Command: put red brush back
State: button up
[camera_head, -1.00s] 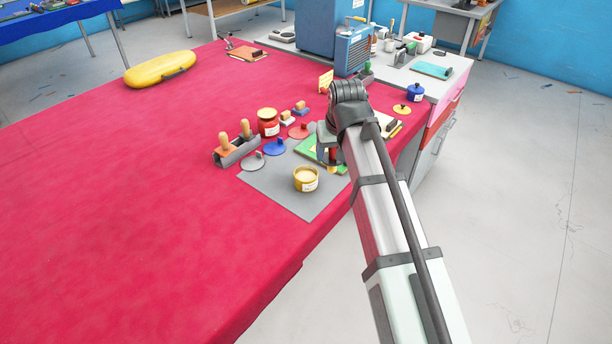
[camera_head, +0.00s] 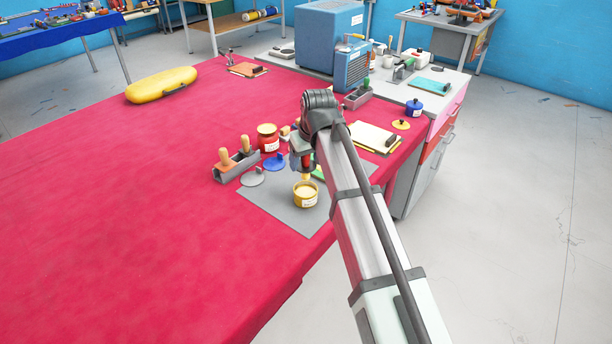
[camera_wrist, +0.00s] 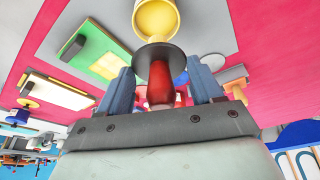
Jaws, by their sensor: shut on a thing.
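My gripper (camera_head: 304,162) is above the grey mat (camera_head: 277,212), just behind the yellow pot (camera_head: 306,199). In the wrist view its two blue-grey fingers (camera_wrist: 163,82) are shut on the red handle of the brush (camera_wrist: 160,84). A dark round disc sits at the end of the handle. A yellow part behind the disc may be the brush's tip or the pot; I cannot tell which. A grey holder (camera_head: 236,172) with two orange-handled tools stands left on the red cloth. A red pot (camera_head: 268,143) stands behind the mat.
A green board (camera_head: 318,173) lies partly hidden behind my gripper. The front left of the red table (camera_head: 120,230) is clear.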

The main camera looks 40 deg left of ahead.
aim_at(307, 169)
jog(key=shift+f, duration=2.65)
jog(key=shift+f, duration=0.1)
jog(key=o, duration=1.1)
jog(key=v, duration=1.2)
jog(key=shift+s, duration=0.1)
